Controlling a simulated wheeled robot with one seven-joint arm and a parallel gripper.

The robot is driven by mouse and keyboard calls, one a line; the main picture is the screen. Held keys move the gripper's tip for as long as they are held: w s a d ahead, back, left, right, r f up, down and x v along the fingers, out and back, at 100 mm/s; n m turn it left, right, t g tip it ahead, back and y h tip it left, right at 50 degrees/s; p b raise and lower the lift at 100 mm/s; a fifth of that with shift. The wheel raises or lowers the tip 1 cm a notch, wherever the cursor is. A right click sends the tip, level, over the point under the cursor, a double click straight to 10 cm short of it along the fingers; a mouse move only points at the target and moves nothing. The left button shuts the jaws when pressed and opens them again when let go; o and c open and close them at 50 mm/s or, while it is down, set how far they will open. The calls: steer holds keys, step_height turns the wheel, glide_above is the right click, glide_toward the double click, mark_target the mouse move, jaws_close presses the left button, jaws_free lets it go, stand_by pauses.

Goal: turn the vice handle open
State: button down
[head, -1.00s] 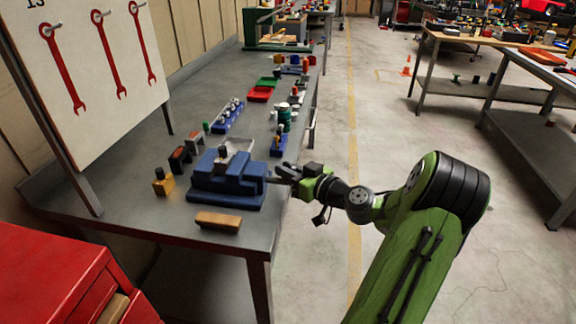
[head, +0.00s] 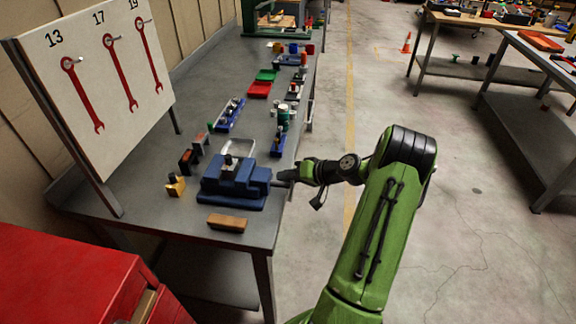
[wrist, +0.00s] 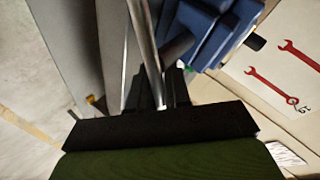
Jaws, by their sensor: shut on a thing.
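The blue vice (head: 235,186) stands on the near part of the grey bench, close to its right edge. It also shows in the wrist view (wrist: 212,32), at the top. My gripper (head: 288,176) is at the vice's right side, just past the bench edge. In the wrist view the vice handle (wrist: 143,45), a long grey metal bar, runs down between the black fingers of my gripper (wrist: 158,88), which is shut on it. A dark screw joins the bar toward the vice. The handle is mostly hidden by my gripper in the head view.
A wooden block (head: 227,222) lies in front of the vice, and a small yellow item (head: 175,185) stands left of it. A board with red wrenches (head: 95,80) stands at left. A red cabinet (head: 70,275) is at near left.

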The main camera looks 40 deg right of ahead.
steer(key=shift+f+m+g+y+p, duration=0.4)
steer(key=shift+m+g+y+p, duration=0.4)
steer(key=shift+p, duration=0.4)
steer(key=shift+f+m+g+y+p, duration=0.4)
steer(key=shift+m+g+y+p, duration=0.25)
steer(key=shift+m+p, duration=0.4)
steer(key=shift+s, duration=0.1)
steer(key=c, duration=1.2)
jaws_free()
steer(key=shift+o, duration=0.2)
steer(key=shift+f, duration=0.1)
